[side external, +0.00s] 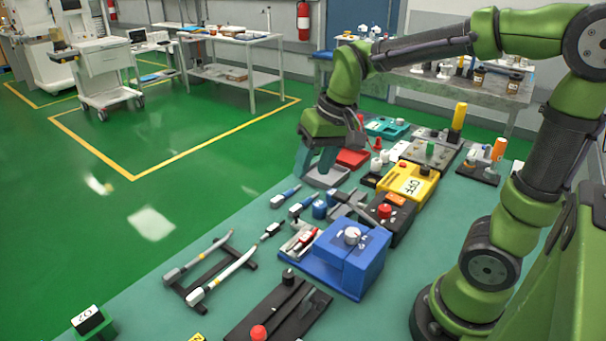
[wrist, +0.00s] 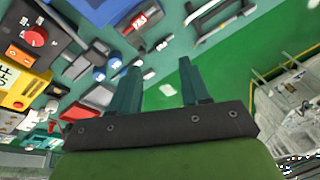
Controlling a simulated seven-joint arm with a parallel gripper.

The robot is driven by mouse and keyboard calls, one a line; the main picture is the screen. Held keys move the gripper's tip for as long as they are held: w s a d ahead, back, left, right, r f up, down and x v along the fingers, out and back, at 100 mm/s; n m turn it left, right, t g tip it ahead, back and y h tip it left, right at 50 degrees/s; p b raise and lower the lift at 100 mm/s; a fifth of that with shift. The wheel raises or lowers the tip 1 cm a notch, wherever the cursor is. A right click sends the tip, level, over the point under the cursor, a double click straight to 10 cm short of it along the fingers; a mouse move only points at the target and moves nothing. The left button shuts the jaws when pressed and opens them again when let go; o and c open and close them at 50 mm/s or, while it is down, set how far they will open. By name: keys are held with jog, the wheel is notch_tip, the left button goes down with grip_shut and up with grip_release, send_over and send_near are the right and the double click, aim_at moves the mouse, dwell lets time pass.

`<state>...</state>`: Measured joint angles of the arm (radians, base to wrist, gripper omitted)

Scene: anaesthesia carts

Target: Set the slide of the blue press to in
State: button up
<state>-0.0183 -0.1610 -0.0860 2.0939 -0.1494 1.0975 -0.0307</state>
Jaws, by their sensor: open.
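The blue press (side external: 345,258) is a blue block on a blue base plate near the front middle of the bench, with a round white knob (side external: 351,235) on top. I cannot tell which part is its slide or how it is set. In the wrist view, part of a large blue body, apparently the press, is cut off at the top edge (wrist: 90,12). My gripper (side external: 316,162) is well behind and left of the press, above the far left edge of the bench, pointing down. Its two teal fingers (wrist: 158,72) are apart with nothing between them.
Beside the press are a black box with a red knob (side external: 384,211), a yellow box marked OFF (side external: 413,186) and a red-and-white tool (side external: 302,239). A rack with white handles (side external: 212,272) lies left. A black fixture with a red knob (side external: 258,332) is in front.

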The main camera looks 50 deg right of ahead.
aim_at(296, 213)
jog(key=shift+w+d+f+g+h, duration=0.85)
jog(key=shift+w+d+g, duration=1.15)
jog(key=shift+w, duration=2.1)
jog(key=shift+m+t, duration=0.3)
jog(key=shift+m, duration=0.1)
jog(key=f, duration=1.6)
jog(key=shift+d+f, duration=0.15)
jog(key=shift+d, duration=0.15)
grip_shut()
